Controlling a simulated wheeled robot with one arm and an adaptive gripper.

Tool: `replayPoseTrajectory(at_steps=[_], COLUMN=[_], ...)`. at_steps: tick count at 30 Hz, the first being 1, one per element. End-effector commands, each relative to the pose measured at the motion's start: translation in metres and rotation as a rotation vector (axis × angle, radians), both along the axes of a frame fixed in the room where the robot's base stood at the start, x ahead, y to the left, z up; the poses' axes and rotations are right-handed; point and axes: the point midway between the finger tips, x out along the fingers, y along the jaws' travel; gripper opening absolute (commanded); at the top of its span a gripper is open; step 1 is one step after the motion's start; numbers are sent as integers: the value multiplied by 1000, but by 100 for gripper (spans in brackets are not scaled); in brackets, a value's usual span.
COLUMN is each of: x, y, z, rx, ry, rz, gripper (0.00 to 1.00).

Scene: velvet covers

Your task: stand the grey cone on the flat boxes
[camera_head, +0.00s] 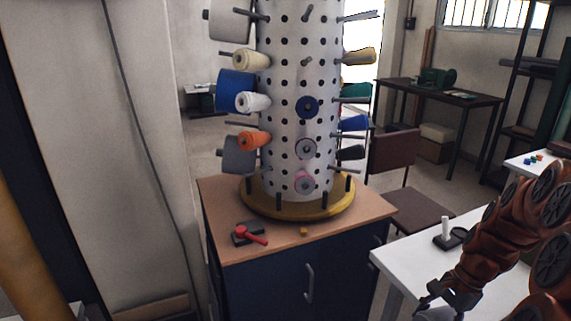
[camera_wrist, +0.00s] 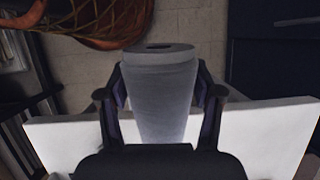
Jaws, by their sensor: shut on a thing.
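My gripper (camera_wrist: 162,88) is shut on a grey cone (camera_wrist: 164,108) in the wrist view, with one finger on each side of it. The cone's wide end with a dark slot is toward the top of the picture; its lower end is hidden behind my gripper. In the head view my gripper (camera_head: 452,298) is low at the right, by the white table; a grey piece at the bottom edge there is cut off, likely the held cone. I cannot make out the flat boxes for certain in either view.
A white pegged column (camera_head: 300,90) with several spools and cones stands on a yellow round base (camera_head: 262,205) on a wooden-topped cabinet (camera_head: 222,195). A red-handled tool (camera_head: 252,235) lies in front. The white table (camera_head: 400,255) carries a small white post (camera_head: 445,228). A chair (camera_head: 395,155) stands behind.

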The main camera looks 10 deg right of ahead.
Motion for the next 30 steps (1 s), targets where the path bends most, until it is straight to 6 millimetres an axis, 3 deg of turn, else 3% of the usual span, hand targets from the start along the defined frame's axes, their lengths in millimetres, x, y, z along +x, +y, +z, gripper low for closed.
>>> replayPoseTrajectory(at_steps=[7, 17, 23, 30], x=[39, 103, 145, 197], y=[-7, 5, 28, 78], z=[11, 27, 36, 47], rx=[-5, -3, -2, -3], ry=[-3, -2, -1, 0], rz=[241, 644, 910, 1271], gripper=[23, 23, 23, 23])
